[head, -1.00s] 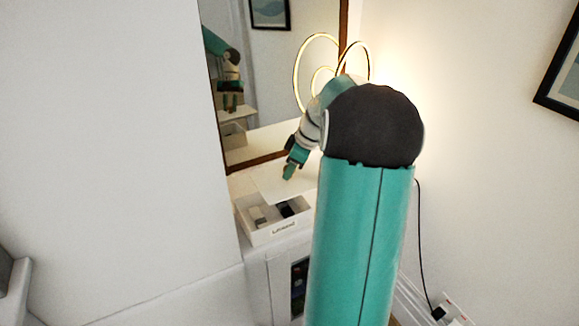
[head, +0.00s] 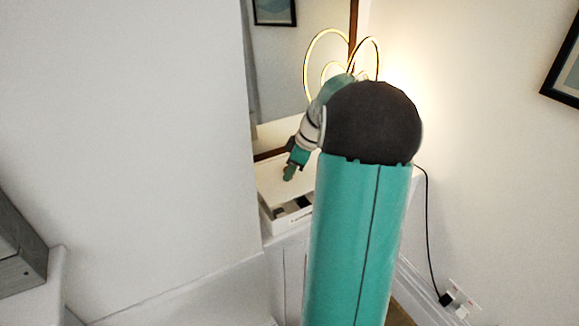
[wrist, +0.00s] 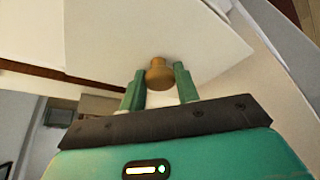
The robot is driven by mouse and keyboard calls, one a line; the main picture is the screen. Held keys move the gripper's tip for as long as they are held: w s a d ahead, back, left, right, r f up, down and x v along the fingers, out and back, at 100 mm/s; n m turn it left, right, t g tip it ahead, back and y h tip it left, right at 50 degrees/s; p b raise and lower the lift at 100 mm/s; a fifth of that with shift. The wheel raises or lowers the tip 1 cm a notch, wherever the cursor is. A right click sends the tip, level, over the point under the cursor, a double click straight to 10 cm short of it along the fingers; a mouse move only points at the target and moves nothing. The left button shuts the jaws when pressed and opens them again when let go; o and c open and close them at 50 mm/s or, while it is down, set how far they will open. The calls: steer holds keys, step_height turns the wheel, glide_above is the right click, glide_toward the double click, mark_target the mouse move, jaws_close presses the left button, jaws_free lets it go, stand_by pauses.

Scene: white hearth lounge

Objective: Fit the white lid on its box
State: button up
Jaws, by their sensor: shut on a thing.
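The white lid (wrist: 120,30) fills much of the upper wrist view, with a round wooden knob (wrist: 158,75) between my gripper's green fingers (wrist: 159,72). My gripper is shut on that knob. In the head view my gripper (head: 291,172) is over the pale lid (head: 270,184), which hangs over the back part of the white box (head: 298,219). The box's front part is open and shows dark and grey things (head: 291,208) inside. My arm hides the box's right side. I cannot tell whether lid and rim touch.
The box stands on a white ledge beside a white wall (head: 160,150). A framed mirror (head: 280,85) and a lit ring lamp (head: 325,60) are behind it. A black cable (head: 428,230) runs down to a socket at the right.

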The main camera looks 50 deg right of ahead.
mark_target(294, 178)
steer(key=shift+d+f, duration=0.15)
steer(key=shift+f, duration=2.3)
steer(key=shift+f, duration=0.5)
steer(key=o, duration=1.5)
steer(key=shift+o, duration=0.2)
steer(key=shift+r, duration=3.5)
